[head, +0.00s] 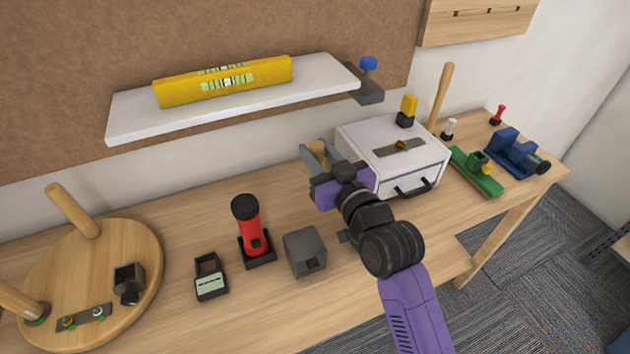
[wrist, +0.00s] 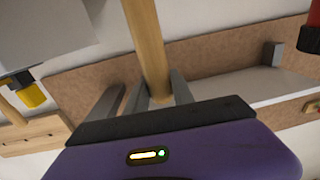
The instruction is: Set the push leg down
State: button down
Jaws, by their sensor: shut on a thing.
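My gripper (head: 318,160) is beside the left side of the white drawer box, over the back of the workbench. It is shut on a round wooden leg, the push leg (head: 317,149), whose short top end shows between the fingers. In the wrist view the pale leg (wrist: 146,45) runs from between the fingers (wrist: 150,92) to the top edge of the picture. Its far end is out of that view. In the head view my gripper and arm hide its lower part, so I cannot tell whether it touches the bench.
The white drawer box (head: 375,164) stands close on the right. A grey block (head: 304,252), red flashlight (head: 249,225) and small meter (head: 210,277) stand in front and left. A round wooden top (head: 140,240) with legs lies far left. A shelf (head: 130,120) with a yellow level (head: 190,87) hangs above.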

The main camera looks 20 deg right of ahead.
jog(key=shift+a+f, duration=0.2)
jog(key=shift+f, duration=2.4)
jog(key=shift+f+b, duration=0.2)
jog(key=shift+b, duration=0.15)
jog(key=c, duration=1.1)
grip_release()
jog(key=shift+r, duration=0.1)
